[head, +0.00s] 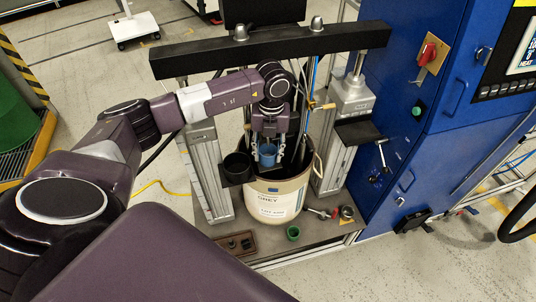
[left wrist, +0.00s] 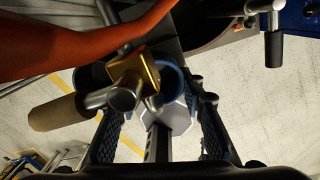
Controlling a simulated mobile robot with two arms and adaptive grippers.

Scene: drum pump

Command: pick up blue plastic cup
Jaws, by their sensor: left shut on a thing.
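The blue plastic cup (head: 267,155) is upright in front of the drum's opening in the head view, beside a black cup-shaped holder. My left gripper (head: 269,148) comes down from above with a finger on each side of the cup and is shut on it. In the left wrist view the blue cup (left wrist: 183,84) shows between the two fingers, partly hidden behind a brass valve (left wrist: 134,77) with a metal spout. I cannot tell whether the cup still touches a support under it. My right gripper is not in view.
A cream drum (head: 272,206) stands below, inside the pump frame with its black crossbar (head: 200,61). The black holder (head: 237,166) is just left of the cup. A green cup (head: 293,233) sits on the platform. A blue cabinet (head: 400,130) closes off the right.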

